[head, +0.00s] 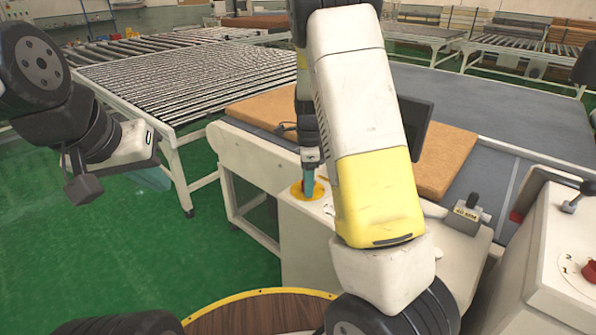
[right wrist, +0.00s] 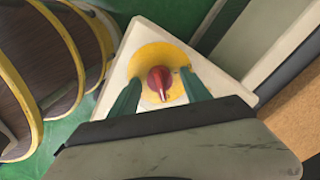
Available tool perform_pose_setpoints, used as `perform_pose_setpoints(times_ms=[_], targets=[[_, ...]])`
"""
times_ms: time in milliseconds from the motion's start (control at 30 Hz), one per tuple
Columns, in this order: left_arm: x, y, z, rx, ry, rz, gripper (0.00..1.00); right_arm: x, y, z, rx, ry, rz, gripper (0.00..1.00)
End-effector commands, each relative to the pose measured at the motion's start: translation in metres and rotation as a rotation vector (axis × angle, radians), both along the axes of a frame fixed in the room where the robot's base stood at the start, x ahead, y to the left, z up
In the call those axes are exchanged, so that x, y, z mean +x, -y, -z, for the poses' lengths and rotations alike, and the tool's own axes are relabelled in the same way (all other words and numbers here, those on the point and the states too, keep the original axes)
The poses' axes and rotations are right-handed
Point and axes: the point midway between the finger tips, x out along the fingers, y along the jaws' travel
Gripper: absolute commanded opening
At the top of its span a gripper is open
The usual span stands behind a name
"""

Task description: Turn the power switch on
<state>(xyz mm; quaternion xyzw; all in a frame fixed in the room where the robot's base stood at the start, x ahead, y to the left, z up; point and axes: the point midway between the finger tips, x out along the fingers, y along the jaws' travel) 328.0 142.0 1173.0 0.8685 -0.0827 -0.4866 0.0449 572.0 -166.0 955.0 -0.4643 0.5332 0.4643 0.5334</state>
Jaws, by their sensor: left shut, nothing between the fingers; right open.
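The power switch is a red rotary knob (right wrist: 160,80) on a round yellow plate (right wrist: 146,62), which is set on a white box top. In the right wrist view the knob's narrow end points down the picture. My right gripper (right wrist: 162,82) is open, with one green finger on each side of the knob; I cannot tell if they touch it. In the head view the right gripper (head: 309,182) is over the yellow plate (head: 296,190), and the knob is mostly hidden. My left gripper (head: 82,188) is shut and empty at the left, above the green floor.
A white control box (head: 560,240) with another red knob (head: 590,271) and a small lever stands at the right. Orange-brown mattress slabs (head: 448,160) lie on the table behind the switch. A roller conveyor (head: 180,78) is at the back left. A dark monitor shows behind my right arm.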

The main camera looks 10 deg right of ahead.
Motion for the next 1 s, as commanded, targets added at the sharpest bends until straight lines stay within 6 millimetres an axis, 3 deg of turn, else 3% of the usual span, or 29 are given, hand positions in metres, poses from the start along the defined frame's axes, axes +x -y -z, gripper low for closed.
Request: perform_pose_setpoints(times_ms=[133,533,1000], targets=[[0.000,0.000,0.000,0.000,0.000,0.000,0.00,0.001,-0.001,-0.011,0.002,0.003,-0.001,0.56],[0.000,0.000,0.000,0.000,0.000,0.000,0.00,0.001,0.000,-0.072,0.001,0.003,0.000,0.56],[0.000,0.000,0.000,0.000,0.000,0.000,0.00,-0.002,0.000,-0.080,0.007,0.005,-0.012,0.56]])
